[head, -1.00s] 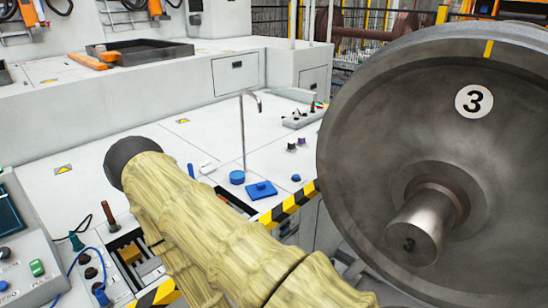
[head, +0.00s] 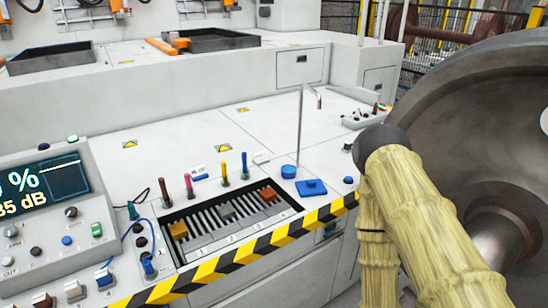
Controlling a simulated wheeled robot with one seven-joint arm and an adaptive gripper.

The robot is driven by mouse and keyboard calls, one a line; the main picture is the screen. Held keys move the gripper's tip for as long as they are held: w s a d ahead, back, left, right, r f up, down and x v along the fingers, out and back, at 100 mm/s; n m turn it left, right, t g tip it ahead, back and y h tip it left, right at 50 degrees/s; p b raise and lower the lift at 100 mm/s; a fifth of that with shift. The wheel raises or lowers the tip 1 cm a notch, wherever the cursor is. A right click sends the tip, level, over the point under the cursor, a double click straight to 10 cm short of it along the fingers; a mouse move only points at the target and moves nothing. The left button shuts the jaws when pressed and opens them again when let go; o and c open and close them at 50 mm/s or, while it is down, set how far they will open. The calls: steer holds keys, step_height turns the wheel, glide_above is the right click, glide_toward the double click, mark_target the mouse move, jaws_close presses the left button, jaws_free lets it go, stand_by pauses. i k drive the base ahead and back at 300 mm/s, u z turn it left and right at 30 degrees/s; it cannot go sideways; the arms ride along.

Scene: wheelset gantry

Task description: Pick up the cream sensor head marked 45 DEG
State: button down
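A recessed tray (head: 197,254) in the white bench holds several small blocks on grey slats. A yellow-tan block (head: 178,230) sits at its left end, a grey block (head: 226,209) near the middle, and a brown-orange block (head: 268,194) at its right end. No 45 DEG marking is legible on any of them, so I cannot tell which is the cream sensor head. My arm, in a yellow cover with a dark rounded end, is at the right, apart from the tray. My gripper is not visible.
Several coloured upright handles (head: 188,185) stand behind the tray. A thin metal post (head: 300,130), a blue disc (head: 289,172) and a blue block (head: 311,188) are to its right. A control console (head: 60,235) is at left, a large wheel (head: 470,110) at right.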

mark_target(74, 289)
steer(key=z, duration=0.05)
steer(key=k, duration=0.55)
steer(key=u, duration=0.7)
steer(key=i, duration=0.35)
steer(key=u, duration=0.75)
steer(key=i, duration=0.75)
steer(key=u, duration=0.1)
